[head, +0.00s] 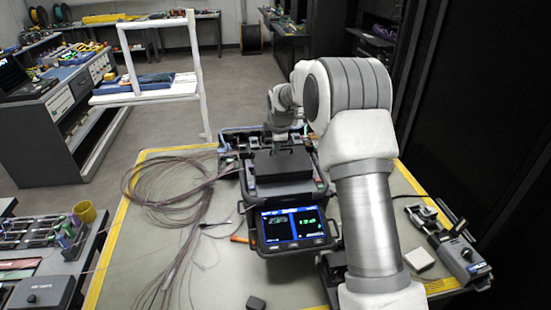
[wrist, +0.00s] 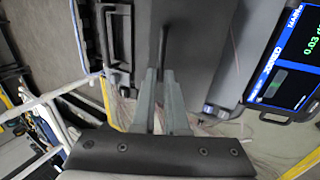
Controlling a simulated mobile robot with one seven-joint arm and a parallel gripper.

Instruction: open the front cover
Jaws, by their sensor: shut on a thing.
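The fusion splicer (head: 318,192) stands on the table, with its lit screen (head: 292,226) facing the front. Its dark front cover (head: 280,164) lies across the top of the body; I cannot tell how far it is lifted. My gripper (head: 281,138) is at the back edge of this cover, partly hidden by my arm. In the wrist view, the two grey fingers of my gripper (wrist: 160,76) are close together on a thin dark edge or handle of the front cover (wrist: 190,45). The exact contact is hard to see.
Loose coils of thin cable (head: 165,190) lie on the table left of the splicer. A small device (head: 462,258) stands at the right edge, beside a white block (head: 419,259). A white rack (head: 150,88) stands behind the table. The table's front left is mostly clear.

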